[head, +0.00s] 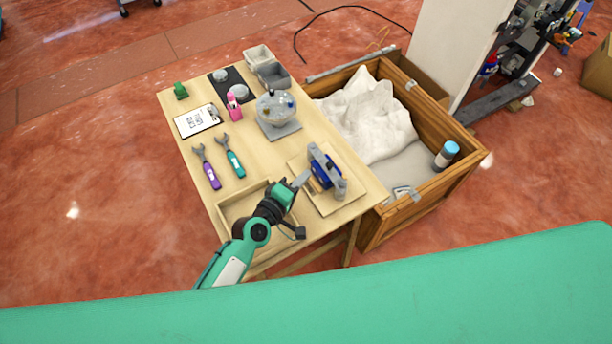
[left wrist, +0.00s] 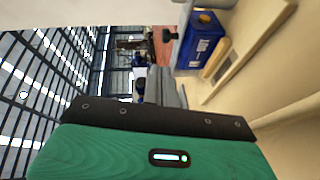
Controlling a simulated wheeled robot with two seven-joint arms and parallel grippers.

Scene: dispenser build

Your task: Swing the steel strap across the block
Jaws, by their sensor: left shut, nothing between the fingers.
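A blue block (head: 322,172) stands on a wooden board at the near right of the table, and it also shows in the left wrist view (left wrist: 200,42). In the left wrist view the fingers (left wrist: 166,86) point toward the block's side; contact cannot be told. My right gripper is not in view.
An empty wooden tray (head: 228,211) lies under my left arm. Purple (head: 211,176) and teal wrenches (head: 235,164), a clipboard (head: 196,121) and a glass bowl (head: 276,108) on a grey stand are farther back. A wooden crate (head: 440,190) adjoins the table's right side.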

